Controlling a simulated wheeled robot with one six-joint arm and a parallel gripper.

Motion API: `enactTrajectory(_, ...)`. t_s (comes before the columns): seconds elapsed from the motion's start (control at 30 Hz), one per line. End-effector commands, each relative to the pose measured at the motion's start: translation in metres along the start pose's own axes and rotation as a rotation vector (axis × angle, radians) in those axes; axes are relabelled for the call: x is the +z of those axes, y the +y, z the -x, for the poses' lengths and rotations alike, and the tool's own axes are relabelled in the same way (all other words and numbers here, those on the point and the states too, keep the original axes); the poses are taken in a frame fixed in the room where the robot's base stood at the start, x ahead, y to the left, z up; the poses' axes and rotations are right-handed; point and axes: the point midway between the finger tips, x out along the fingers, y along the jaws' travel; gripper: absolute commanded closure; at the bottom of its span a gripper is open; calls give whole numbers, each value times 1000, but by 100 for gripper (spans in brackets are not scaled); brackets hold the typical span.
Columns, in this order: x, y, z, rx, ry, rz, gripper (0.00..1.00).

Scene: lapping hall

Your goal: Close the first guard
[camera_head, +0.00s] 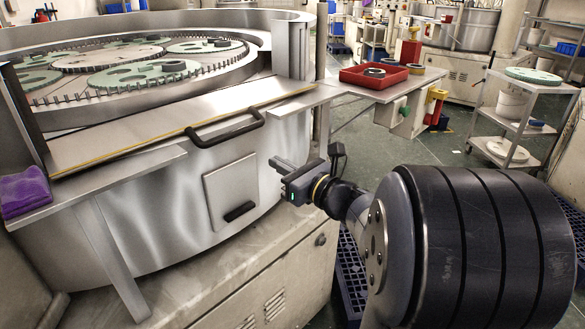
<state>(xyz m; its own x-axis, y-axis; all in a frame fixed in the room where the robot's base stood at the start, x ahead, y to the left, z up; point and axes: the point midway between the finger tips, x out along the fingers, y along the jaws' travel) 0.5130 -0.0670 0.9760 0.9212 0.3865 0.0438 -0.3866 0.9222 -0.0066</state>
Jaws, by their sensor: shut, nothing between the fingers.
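The guard looks like the flat steel panel (140,128) with a yellow strip along it, at the front of the big round lapping machine (150,225). It lies low, nearly flat, between two upright steel posts, leaving the opening above it clear. A black bar handle (225,133) is on its front edge. My gripper (279,166) is shut and empty, to the right of and below the handle and apart from it. Behind the panel, green toothed carriers (150,76) lie inside the toothed ring.
A small hatch (231,190) with a black pull is on the machine's front. A purple cloth (24,192) lies on the left ledge. A side shelf holds a red tray (374,76). A trolley (520,118) stands at right.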

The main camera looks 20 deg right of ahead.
Motion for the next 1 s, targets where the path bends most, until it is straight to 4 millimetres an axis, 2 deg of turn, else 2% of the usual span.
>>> enactTrajectory(0.03, 0, 1, -12, 6, 0, -1, 100)
enactTrajectory(0.23, 0, 1, -52, 5, 0, -3, 100)
enactTrajectory(0.3, 19, 0, -52, 1, -4, 2, 100)
enactTrajectory(0.5, 37, 0, -56, 0, -3, 0, 100)
enactTrajectory(1.0, 40, 0, -57, 0, 0, -2, 100)
